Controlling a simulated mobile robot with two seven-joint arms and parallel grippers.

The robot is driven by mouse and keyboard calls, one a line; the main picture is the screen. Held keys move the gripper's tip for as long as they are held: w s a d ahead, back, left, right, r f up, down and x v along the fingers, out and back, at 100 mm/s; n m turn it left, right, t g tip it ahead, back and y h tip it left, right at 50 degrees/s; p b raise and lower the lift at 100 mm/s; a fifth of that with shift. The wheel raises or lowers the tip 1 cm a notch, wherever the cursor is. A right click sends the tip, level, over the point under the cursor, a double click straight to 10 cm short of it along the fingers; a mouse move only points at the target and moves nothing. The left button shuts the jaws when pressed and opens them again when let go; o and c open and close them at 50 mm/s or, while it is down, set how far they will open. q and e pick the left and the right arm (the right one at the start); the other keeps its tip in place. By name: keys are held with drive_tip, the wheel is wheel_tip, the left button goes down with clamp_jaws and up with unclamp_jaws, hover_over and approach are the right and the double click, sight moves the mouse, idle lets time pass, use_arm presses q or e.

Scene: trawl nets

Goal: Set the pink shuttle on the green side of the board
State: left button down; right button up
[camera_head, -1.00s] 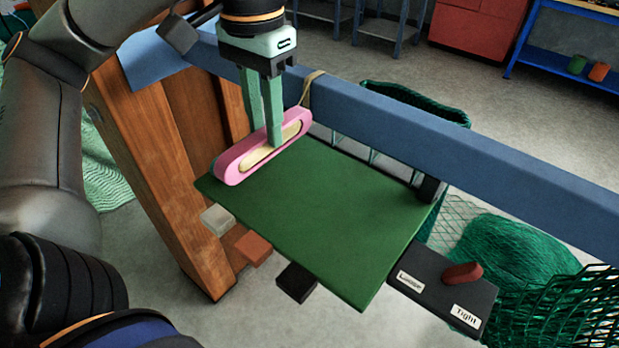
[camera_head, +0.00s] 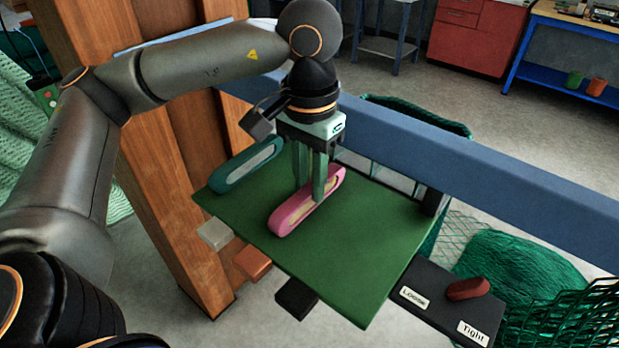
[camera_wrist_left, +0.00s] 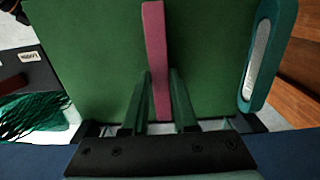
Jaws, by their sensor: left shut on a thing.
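The pink shuttle (camera_head: 284,221), with a pale insert, is over the middle of the green board (camera_head: 345,265). My left gripper (camera_head: 311,194) is shut on it, its fingers pointing down on either side. In the left wrist view the shuttle (camera_wrist_left: 155,50) shows as a narrow pink bar between the fingers (camera_wrist_left: 158,82), above the green surface. I cannot tell whether its underside touches the board. A teal shuttle (camera_head: 226,178) with a grey insert lies at the board's left rear edge, apart from the pink one; it also shows in the left wrist view (camera_wrist_left: 283,30). My right gripper is out of view.
A blue beam (camera_head: 480,160) runs behind the board, and a wooden post (camera_head: 190,165) stands at its left. A dark plate (camera_head: 435,310) marked Loose and Tight, with a red knob (camera_head: 468,288), joins the right corner. The board's right half is clear.

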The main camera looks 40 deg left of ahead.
sight(310, 189)
use_arm(q)
drive_tip(key=shift+f, duration=0.1)
drive_tip(key=shift+f+b, duration=0.15)
drive_tip(key=shift+b, duration=0.15)
drive_tip(key=c, duration=0.7)
unclamp_jaws()
drive_tip(key=shift+r+p, duration=0.3)
drive_tip(key=shift+r, duration=0.25)
wheel_tip(310, 189, up, 12)
drive_tip(key=p, duration=0.2)
drive_tip(key=shift+f, duration=0.25)
